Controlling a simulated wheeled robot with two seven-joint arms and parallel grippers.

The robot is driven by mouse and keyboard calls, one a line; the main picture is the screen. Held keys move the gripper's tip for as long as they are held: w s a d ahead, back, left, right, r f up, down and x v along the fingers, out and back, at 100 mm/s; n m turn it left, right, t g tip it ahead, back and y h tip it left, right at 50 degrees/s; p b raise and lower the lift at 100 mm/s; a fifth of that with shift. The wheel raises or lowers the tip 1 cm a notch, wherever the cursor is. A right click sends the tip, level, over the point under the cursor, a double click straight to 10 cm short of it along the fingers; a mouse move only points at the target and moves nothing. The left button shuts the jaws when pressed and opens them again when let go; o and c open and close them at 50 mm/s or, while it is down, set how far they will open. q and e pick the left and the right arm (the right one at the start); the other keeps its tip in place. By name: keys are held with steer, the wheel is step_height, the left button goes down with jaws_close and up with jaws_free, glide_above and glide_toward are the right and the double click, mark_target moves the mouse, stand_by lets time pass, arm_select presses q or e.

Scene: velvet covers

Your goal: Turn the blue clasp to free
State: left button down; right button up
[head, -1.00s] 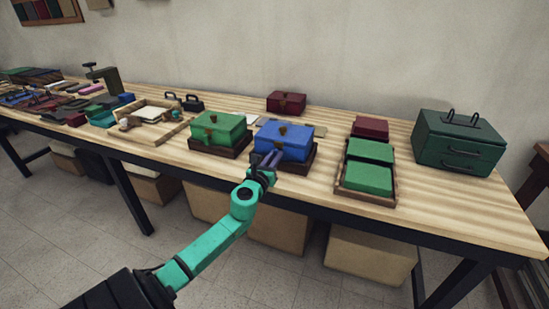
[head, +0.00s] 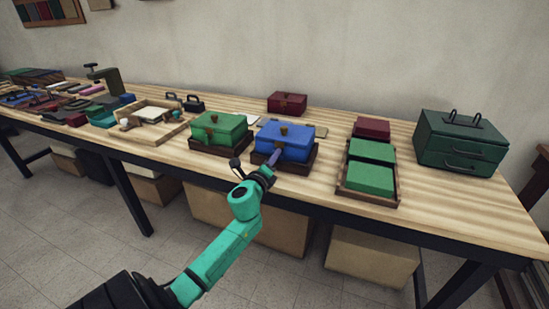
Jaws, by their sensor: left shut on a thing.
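The blue box (head: 297,141) sits on a dark wooden base (head: 300,163) near the front edge of the bench. The box lid looks closed. My right gripper is not in view.
A green box (head: 215,134) on a dark base stands close on the left. A tray with green boxes (head: 370,179) is to the right, a dark green chest (head: 460,143) farther right. A small dark red box (head: 287,103) stands behind. Bare bench shows between them.

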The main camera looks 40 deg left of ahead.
arm_select(q)
steer(key=n, duration=0.6)
steer(key=shift+f+n+p, duration=0.15)
steer(key=shift+n+p, duration=0.15)
stand_by(0.4)
steer(key=c, duration=0.8)
jaws_free()
steer(key=shift+c, duration=0.2)
steer(key=v, duration=1.4)
steer(key=shift+s+b, duration=0.35)
steer(key=shift+d, duration=0.1)
